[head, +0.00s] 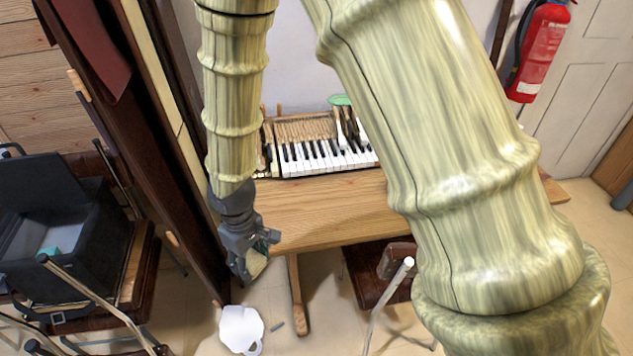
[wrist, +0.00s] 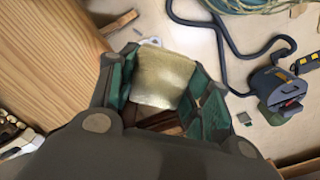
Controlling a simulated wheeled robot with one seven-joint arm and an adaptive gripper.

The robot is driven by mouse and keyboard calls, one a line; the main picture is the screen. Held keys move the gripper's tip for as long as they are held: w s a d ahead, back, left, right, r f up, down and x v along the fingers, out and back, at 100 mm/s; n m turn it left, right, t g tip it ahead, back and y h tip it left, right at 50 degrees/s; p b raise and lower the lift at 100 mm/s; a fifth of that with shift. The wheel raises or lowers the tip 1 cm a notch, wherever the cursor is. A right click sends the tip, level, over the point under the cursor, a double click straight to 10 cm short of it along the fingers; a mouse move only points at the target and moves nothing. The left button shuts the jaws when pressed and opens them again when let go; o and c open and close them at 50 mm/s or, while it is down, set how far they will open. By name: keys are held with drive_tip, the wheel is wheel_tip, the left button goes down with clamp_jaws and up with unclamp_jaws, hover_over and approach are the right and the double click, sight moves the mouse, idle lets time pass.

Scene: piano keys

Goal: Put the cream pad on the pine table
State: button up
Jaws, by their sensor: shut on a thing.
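The cream pad (wrist: 163,76) is a pale, square-looking thing held between the green-lined fingers of my gripper (wrist: 160,95) in the wrist view. In the head view my gripper (head: 255,262) hangs pointing down, just in front of the left end of the pine table, with a bit of the pad (head: 257,266) showing at its fingertips. The pine table (head: 335,205) is a light wooden top with a piano keyboard on its back part. Its top also fills the upper left of the wrist view (wrist: 45,50). The pad is off the tabletop, over the floor side of the edge.
The piano keyboard (head: 325,155) stands on the table's back; the front strip of tabletop is bare. A dark cabinet side (head: 150,130) rises left of my gripper. A white jug-like object (head: 241,328) lies on the floor below. A brown chair (head: 385,262) stands at the table's front.

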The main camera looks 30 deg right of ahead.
drive_tip(key=p, duration=0.4)
hover_over(274, 222)
drive_tip(key=s, duration=0.2)
drive_tip(key=shift+s+a+f, duration=0.1)
drive_tip(key=shift+a+f, duration=0.25)
drive_tip(key=shift+f, duration=0.4)
drive_tip(key=shift+f+p, duration=0.75)
drive_tip(key=shift+f, duration=1)
drive_tip(key=shift+f, duration=0.1)
drive_tip(key=o, duration=0.9)
drive_tip(key=shift+r+b, duration=1.4)
drive_tip(key=shift+r, duration=4.75)
